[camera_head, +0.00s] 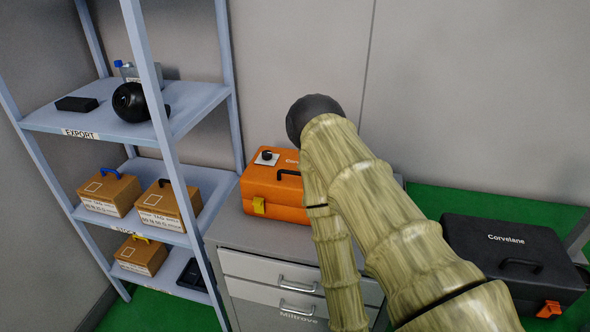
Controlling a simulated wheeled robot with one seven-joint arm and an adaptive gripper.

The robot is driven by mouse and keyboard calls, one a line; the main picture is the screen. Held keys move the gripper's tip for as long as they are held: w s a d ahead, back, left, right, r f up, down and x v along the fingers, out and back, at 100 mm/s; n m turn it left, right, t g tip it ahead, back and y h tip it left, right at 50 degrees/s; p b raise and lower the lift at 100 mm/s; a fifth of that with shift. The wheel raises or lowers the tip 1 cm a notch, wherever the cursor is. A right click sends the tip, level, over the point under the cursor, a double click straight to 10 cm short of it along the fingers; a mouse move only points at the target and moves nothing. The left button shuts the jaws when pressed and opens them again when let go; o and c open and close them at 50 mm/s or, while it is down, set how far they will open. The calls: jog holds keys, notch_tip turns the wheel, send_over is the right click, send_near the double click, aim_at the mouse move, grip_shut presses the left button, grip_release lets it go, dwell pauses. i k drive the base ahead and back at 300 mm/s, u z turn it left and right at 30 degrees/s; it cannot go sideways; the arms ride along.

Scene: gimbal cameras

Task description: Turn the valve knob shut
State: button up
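A small black knob (267,155) on a white square plate sits on top of an orange case (275,196). On the top shelf at the left, a grey box (143,73) carries a small blue knob-like part (118,63). I cannot tell which of these is the valve knob, or whether it is open or shut. My gripper is not visible in this view.
The orange case stands on a grey drawer cabinet (244,232). A blue-grey shelf rack (185,110) at the left holds a black round object (129,102), a flat black box (76,104) and several cardboard boxes. A black case (500,235) is at the right. Green floor shows behind it.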

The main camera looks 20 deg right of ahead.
aim_at(267, 155)
jog(key=u, duration=0.85)
jog(key=k, duration=0.85)
jog(key=z, duration=0.85)
jog(key=i, duration=0.95)
